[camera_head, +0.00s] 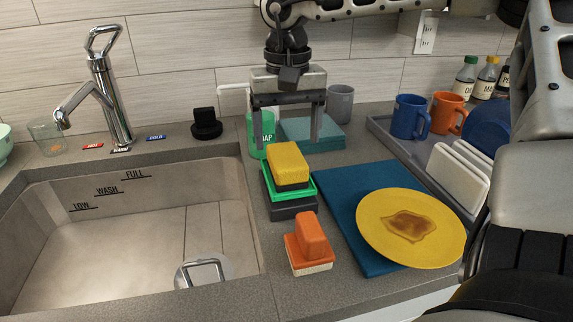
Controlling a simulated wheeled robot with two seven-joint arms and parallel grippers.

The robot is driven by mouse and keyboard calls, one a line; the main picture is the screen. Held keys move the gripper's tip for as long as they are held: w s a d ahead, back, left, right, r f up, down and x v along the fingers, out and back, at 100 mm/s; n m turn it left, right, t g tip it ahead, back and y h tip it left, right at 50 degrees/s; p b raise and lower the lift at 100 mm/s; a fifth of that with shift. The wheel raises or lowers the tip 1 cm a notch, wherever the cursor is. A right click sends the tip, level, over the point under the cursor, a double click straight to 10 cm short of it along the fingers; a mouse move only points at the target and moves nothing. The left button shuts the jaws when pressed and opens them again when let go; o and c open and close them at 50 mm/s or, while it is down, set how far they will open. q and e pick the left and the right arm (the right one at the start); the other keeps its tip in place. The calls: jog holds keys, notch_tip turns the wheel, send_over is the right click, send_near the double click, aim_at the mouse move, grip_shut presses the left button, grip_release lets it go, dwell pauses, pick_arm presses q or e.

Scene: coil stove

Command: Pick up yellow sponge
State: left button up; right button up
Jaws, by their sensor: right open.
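The yellow sponge (290,161) has a dark underside and sits on a green and dark-grey holder (292,208) on the counter, right of the sink. My right gripper (287,143) is open and empty, its two fingers pointing down behind and above the sponge. The left finger hangs in front of the green soap bottle, the right finger in front of a teal block. I cannot tell its exact gap to the sponge. My left gripper is not in view.
An orange brush (310,246) stands in front of the sponge holder. A yellow plate (385,243) with a brown stain lies on a blue mat (338,182) to the right. The sink (110,250) opens at left. A green soap bottle (254,130) stands close behind.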

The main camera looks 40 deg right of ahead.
aim_at(286, 155)
jog(key=shift+a+f+p, duration=0.1)
jog(key=shift+f+p, duration=0.2)
jog(key=shift+f, duration=2.45)
jog(key=c, duration=1)
